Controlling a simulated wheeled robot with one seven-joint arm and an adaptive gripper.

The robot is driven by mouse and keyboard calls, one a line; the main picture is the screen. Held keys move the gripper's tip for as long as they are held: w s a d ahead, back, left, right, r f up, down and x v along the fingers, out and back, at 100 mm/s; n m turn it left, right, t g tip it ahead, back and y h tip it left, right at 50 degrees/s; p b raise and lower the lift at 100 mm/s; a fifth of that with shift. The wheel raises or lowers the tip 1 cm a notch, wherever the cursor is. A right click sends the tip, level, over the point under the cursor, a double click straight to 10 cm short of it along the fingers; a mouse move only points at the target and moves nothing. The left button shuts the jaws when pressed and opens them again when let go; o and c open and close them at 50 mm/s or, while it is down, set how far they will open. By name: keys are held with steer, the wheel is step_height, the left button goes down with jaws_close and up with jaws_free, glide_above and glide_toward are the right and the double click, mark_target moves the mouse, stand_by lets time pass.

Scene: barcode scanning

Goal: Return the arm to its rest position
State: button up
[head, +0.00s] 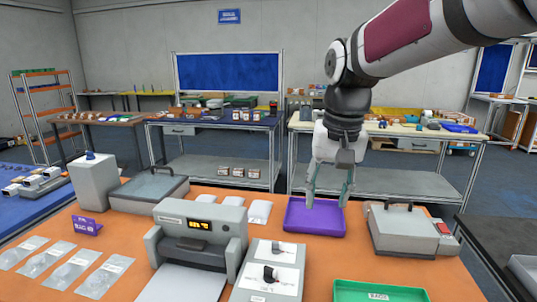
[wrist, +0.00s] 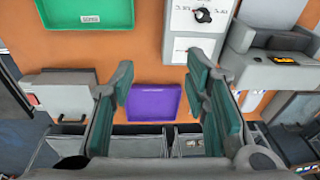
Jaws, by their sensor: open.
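My gripper (head: 328,186) hangs from my arm over the back part of the orange table, above the purple tray (head: 314,217). Its fingers point down and stand apart, with nothing between them. In the wrist view the two green-padded fingers of my gripper (wrist: 160,90) are spread wide. The purple tray (wrist: 155,103) shows between them and looks empty. My arm reaches in from the upper right in the head view.
The orange table (head: 130,243) holds a grey sealing machine (head: 205,235), a dial box (head: 270,272), a green tray (head: 380,292), a lidded grey case (head: 403,232) and several clear bags (head: 70,268). Workbenches stand behind. The air around my gripper looks clear.

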steer(key=s+d+f+t, duration=0.1)
steer(key=s+d, duration=0.3)
steer(key=s, duration=0.7)
steer(key=s+d+f+n+t, duration=0.1)
steer(key=s+d, duration=0.3)
steer(key=s, duration=0.7)
steer(key=shift+s+f+n+t+h, duration=0.3)
steer(key=shift+f+t, duration=0.2)
steer(key=shift+f, duration=0.2)
